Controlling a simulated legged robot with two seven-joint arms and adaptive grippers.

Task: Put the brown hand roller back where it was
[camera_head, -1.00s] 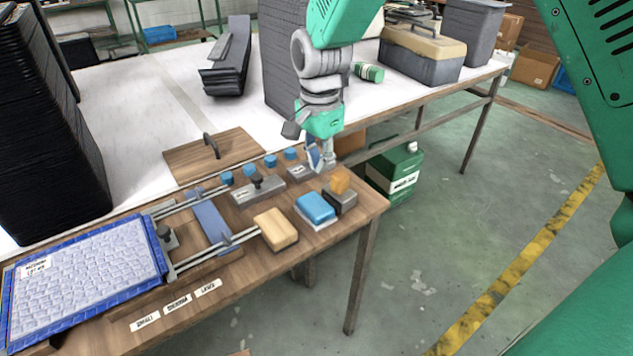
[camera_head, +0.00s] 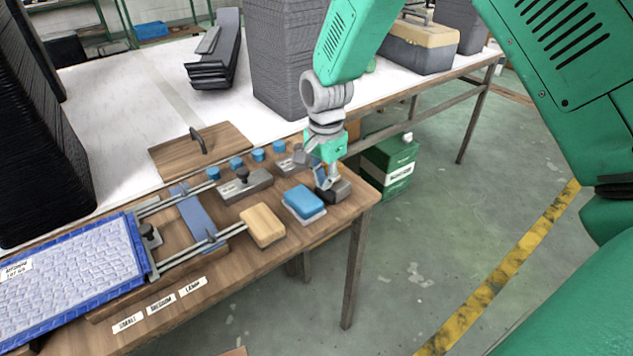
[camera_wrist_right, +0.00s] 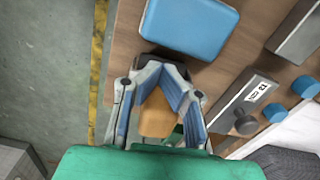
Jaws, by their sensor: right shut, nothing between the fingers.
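A brown-orange piece (camera_wrist_right: 158,118), the likeliest match for the hand roller, shows in the right wrist view between the blue-padded fingers of my right gripper (camera_wrist_right: 164,80). It seems to lie beyond them; I cannot tell whether they touch it. In the head view my right gripper (camera_head: 327,186) is low over the dark grey block (camera_head: 343,189) at the table's right corner, and hides the brown piece there. The gripper is shut, with nothing gripped. My left gripper is out of view.
A blue-topped block (camera_head: 303,201) and a tan block (camera_head: 262,226) stand left of the gripper. Blue knobs (camera_head: 258,155) and a grey block with a black knob (camera_head: 243,186) are behind. A blue-framed tray (camera_head: 75,260) lies left. The table's edge is close on the right.

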